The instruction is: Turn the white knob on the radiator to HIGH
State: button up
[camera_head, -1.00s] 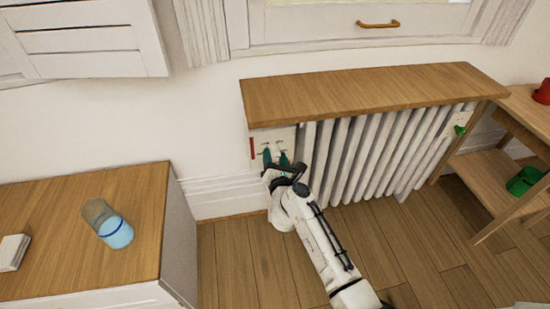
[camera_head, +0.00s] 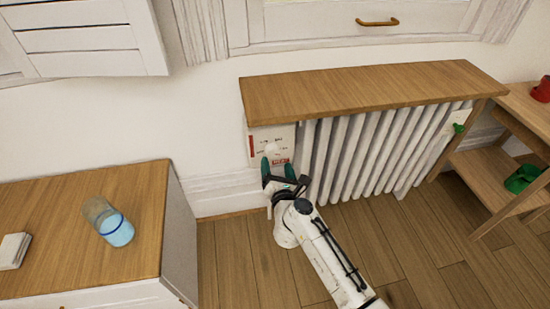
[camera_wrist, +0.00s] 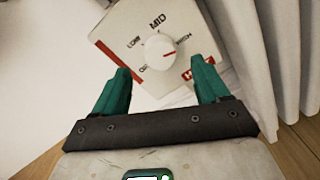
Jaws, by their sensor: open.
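The white knob (camera_wrist: 160,47) sits on the white dial panel (camera_wrist: 127,22) in the wrist view. Its small red mark is on the knob's right side, near the HIGH label and slightly below it. OFF, LOW and MID run from lower left around to the top. The panel is at the left end of the radiator (camera_head: 345,155) in the head view (camera_head: 285,133). My gripper (camera_wrist: 162,68) is open, its two green fingers apart and empty, in front of the knob and not seen touching it. It shows just below the panel's dial in the head view (camera_head: 277,167).
A wooden shelf (camera_head: 370,88) overhangs the radiator. A cabinet (camera_head: 60,225) with a glass (camera_head: 110,225) stands at left. A wooden side stand (camera_head: 490,175) is at right. Wooden floor (camera_head: 240,262) is free in front.

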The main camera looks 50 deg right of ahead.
jog(key=v, duration=0.5)
jog(key=shift+s+a, duration=0.2)
jog(key=shift+s, duration=0.1)
jog(key=a+r+n+t+y, duration=0.35)
jog(key=a+n+y, duration=1.1)
jog(key=n, duration=1.15)
jog(key=s+a+f+n+g+y, duration=0.25)
jog(key=s+a+n+g, duration=0.2)
jog(key=n, duration=0.35)
jog(key=s+d+f+n+g+h, duration=0.2)
jog(key=s+d+n+g+h, duration=0.15)
jog(key=s+n+g, duration=0.55)
jog(key=s+d+f+n+g+h, duration=0.1)
jog(key=s+d+n+g+h, duration=0.3)
jog(key=s, duration=0.9)
notch_tip(320, 180, up, 23)
jog(key=n+t+p, duration=0.1)
jog(key=p, duration=2.2)
jog(key=shift+w+d+f+y, duration=0.25)
jog(key=shift+d+y, duration=0.1)
jog(key=shift+y, duration=0.1)
